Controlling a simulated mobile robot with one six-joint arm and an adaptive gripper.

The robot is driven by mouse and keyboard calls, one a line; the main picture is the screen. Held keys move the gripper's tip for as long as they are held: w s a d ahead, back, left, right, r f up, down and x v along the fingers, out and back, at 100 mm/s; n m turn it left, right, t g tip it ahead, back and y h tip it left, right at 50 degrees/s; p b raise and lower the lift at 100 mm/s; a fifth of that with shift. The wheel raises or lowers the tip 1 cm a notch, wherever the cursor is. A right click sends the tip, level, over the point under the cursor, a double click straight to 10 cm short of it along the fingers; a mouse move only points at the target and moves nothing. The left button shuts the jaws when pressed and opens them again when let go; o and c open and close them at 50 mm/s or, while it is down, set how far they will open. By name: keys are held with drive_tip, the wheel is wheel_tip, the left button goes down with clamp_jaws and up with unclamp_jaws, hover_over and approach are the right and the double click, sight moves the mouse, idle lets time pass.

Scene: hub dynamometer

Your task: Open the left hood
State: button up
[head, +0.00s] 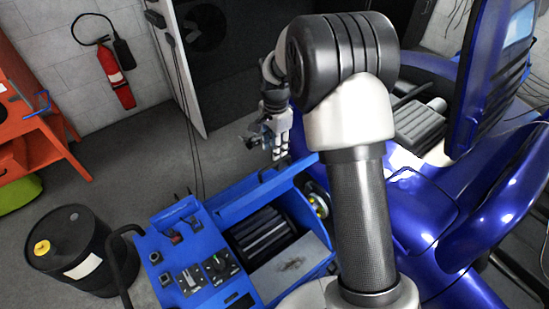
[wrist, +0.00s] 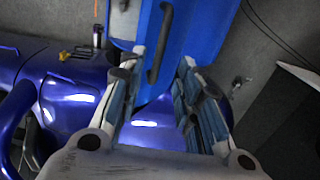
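A blue machine (head: 190,245) with a control panel stands at the bottom middle of the head view. A blue panel (head: 262,192), which looks like its hood, lies along its far edge beside an open bay with dark ribbed parts. In the wrist view a blue panel (wrist: 198,30) with a dark bar handle (wrist: 160,45) is at the top. I cannot tell for sure that it is the left hood. My gripper (head: 279,150) is above the machine's far edge, pointing down. In the wrist view its fingers (wrist: 160,95) are apart with nothing between them; the handle shows beyond, apparently untouched.
A blue vehicle (head: 450,195) with a raised panel (head: 490,80) fills the right side. A black drum (head: 75,250) stands at the lower left, an orange bench (head: 35,140) behind it. A fire extinguisher (head: 116,78) hangs on the wall. Grey floor is free between drum and door.

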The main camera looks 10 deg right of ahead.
sight(275, 163)
wheel_tip(275, 163, down, 7)
drive_tip(key=shift+w+r, duration=0.1)
drive_tip(key=shift+c, duration=0.5)
clamp_jaws()
idle(0.4)
